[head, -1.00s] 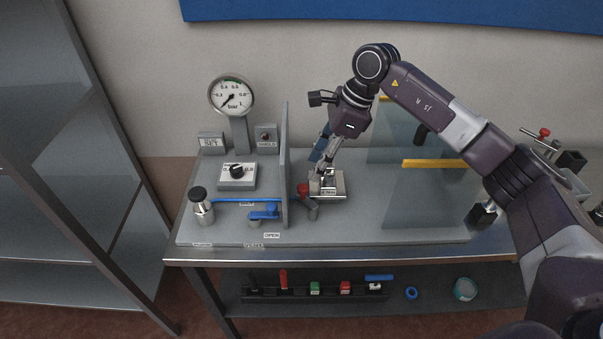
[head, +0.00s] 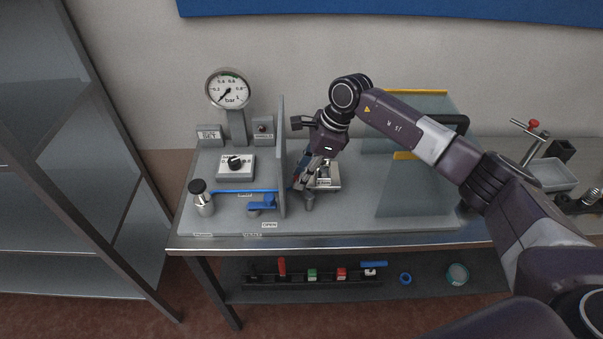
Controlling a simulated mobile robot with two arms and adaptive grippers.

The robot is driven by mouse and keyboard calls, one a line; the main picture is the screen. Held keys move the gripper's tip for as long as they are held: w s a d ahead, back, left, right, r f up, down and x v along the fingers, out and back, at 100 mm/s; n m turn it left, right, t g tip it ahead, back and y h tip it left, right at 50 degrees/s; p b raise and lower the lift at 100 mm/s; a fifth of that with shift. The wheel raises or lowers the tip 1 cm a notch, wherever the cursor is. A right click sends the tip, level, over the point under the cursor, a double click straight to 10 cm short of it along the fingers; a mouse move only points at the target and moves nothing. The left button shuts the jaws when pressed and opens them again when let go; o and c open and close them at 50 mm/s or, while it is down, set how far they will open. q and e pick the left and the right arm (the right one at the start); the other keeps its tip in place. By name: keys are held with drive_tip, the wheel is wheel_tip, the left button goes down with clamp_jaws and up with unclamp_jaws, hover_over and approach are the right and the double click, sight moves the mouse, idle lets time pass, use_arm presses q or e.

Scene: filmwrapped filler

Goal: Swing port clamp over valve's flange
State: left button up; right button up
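My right gripper (head: 302,184) reaches down to the small grey post (head: 309,201) just right of the upright grey panel. Its fingers cover the top of this post, where the red-topped clamp part was seen earlier. Whether they are closed on it is too small to tell. A pale metal block with a label (head: 327,181) sits just right of the fingers, partly hidden by them. I cannot make out the valve's flange or the clamp's exact position. My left gripper is not in view.
The grey panel (head: 281,160) stands close left of the gripper. A blue tube (head: 232,191), blue-handled valve (head: 262,203), gauge (head: 229,89) and black-knobbed cylinder (head: 202,198) are left of it. A clear shield (head: 415,185) stands right. A lower shelf (head: 430,290) holds small parts.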

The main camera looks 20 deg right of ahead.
drive_tip(key=c, duration=0.5)
clamp_jaws()
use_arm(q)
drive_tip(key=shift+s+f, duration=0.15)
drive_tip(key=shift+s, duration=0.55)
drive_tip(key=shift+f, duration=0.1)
use_arm(e)
drive_tip(key=shift+d, duration=0.1)
use_arm(q)
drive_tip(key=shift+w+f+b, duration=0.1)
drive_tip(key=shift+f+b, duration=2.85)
drive_tip(key=shift+b, duration=0.25)
use_arm(e)
drive_tip(key=shift+d+m+t+h, duration=0.35)
drive_tip(key=shift+d+m+t, duration=0.1)
drive_tip(key=shift+m, duration=1.05)
drive_tip(key=shift+d+m+t+h, duration=0.3)
drive_tip(key=shift+m+t, duration=0.2)
drive_tip(key=shift+m, duration=1)
drive_tip(key=shift+d+m+t+h, duration=0.35)
drive_tip(key=shift+d+m+t, duration=0.1)
drive_tip(key=shift+m, duration=1.05)
drive_tip(key=shift+r, duration=0.1)
drive_tip(key=o, duration=1)
unclamp_jaws()
